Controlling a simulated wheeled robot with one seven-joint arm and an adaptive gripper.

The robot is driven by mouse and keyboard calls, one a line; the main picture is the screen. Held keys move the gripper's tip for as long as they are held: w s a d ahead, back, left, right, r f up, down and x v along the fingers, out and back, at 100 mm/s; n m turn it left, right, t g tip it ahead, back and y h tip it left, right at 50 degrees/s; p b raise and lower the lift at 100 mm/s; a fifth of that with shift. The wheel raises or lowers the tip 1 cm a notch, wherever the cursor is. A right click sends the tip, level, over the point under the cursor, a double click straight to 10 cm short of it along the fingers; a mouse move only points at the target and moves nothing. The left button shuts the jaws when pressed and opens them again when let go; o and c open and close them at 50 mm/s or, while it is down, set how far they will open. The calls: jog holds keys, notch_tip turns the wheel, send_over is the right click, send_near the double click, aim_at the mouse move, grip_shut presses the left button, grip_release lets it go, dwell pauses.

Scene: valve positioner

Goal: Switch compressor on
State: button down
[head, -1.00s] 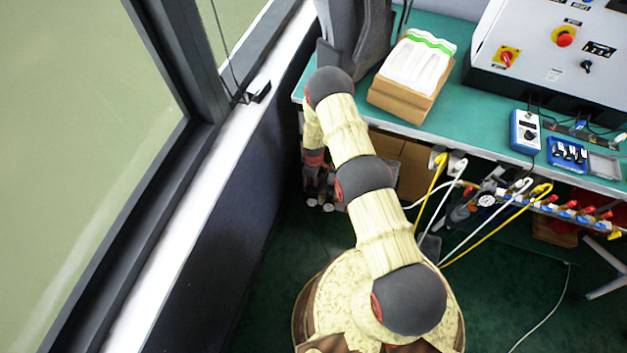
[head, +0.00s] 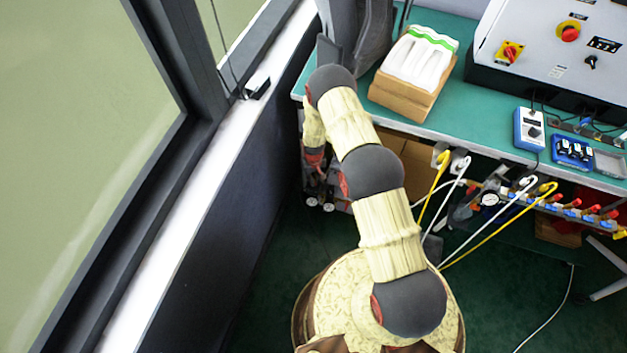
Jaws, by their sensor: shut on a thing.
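The compressor (head: 329,207) stands in shadow under the left end of the workbench, against the dark wall panel. Only small round gauges and some metal parts of it show; its switch cannot be made out. My gripper (head: 316,180) reaches down at the bench's left edge, directly above the gauges. It is small and dark here, and my own wrist partly covers it. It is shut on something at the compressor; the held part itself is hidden.
The green workbench (head: 467,128) carries a cardboard box with white packaging (head: 412,75), a control panel (head: 560,50) and a blue meter (head: 528,128). Yellow and white hoses hang by a valve manifold (head: 570,208). A window wall (head: 215,160) bounds the left.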

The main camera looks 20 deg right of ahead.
jog(key=m+b, duration=0.1)
jog(key=m, duration=0.3)
jog(key=shift+m, duration=0.3)
jog(key=m, duration=0.4)
jog(key=shift+m+b, duration=0.3)
jog(key=shift+b, duration=0.05)
jog(key=c, duration=2.1)
grip_release()
jog(key=shift+o, duration=0.7)
jog(key=shift+r, duration=0.15)
notch_tip(320, 180, up, 12)
